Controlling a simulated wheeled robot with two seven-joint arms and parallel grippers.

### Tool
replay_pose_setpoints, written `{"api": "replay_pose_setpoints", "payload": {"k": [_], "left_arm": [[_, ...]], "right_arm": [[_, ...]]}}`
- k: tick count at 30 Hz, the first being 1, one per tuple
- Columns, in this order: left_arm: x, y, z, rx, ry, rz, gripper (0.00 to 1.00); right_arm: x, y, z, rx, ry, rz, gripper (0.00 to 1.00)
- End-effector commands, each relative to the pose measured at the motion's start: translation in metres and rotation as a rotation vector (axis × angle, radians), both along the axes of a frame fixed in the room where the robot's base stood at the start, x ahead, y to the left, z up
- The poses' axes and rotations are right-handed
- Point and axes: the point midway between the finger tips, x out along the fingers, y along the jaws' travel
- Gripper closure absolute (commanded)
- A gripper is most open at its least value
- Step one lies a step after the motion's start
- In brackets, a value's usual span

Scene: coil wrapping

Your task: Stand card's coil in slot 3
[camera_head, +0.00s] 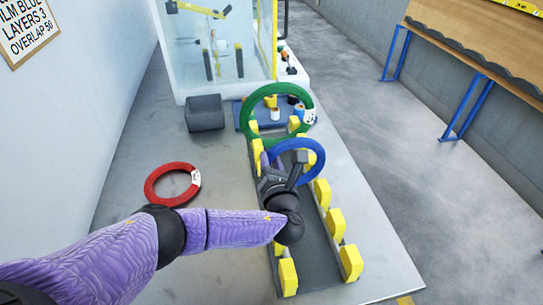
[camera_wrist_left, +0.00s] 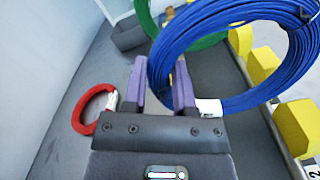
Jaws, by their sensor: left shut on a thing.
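The blue coil (camera_head: 320,156) is upright, face toward the head camera, over the rack (camera_head: 318,262) with paired yellow blocks. My left gripper (camera_head: 273,168) is shut on its left side; the wrist view shows the fingers (camera_wrist_left: 160,85) around the blue ring (camera_wrist_left: 245,98), with a white label beside them. I cannot tell whether the coil touches the rack. The green coil (camera_head: 247,117) stands upright at the rack's far end. The red coil (camera_head: 153,181) lies flat on the table left of the rack. The card (camera_head: 27,28) on the wall reads film blue, layers 3, overlap 50. My right gripper is not in view.
A grey bin (camera_head: 205,112) stands at the back left, before a clear-walled machine (camera_head: 222,55). A blue tray (camera_head: 243,122) with small spools is behind the green coil. The near rack places are empty. A number 2 (camera_wrist_left: 315,171) shows on the rack edge.

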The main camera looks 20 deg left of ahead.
Motion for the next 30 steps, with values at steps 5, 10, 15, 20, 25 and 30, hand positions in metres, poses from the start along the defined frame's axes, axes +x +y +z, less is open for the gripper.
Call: {"api": "replay_pose_setpoints", "payload": {"k": [5,10,15,20,25,30], "left_arm": [[0.000,0.000,-0.014,-0.002,-0.001,0.000,1.00],[0.000,0.000,-0.015,-0.002,-0.001,0.000,1.00],[0.000,0.000,-0.014,-0.001,-0.002,0.000,1.00],[0.000,0.000,-0.015,-0.001,-0.002,0.000,1.00],[0.000,0.000,-0.017,-0.001,-0.002,0.001,1.00],[0.000,0.000,-0.020,-0.001,-0.002,0.001,1.00]], "right_arm": [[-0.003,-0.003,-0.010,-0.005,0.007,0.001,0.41],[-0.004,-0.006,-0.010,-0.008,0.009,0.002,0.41],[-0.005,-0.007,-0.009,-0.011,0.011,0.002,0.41],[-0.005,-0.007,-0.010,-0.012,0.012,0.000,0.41],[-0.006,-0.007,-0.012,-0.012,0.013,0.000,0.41],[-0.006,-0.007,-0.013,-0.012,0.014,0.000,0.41]]}}
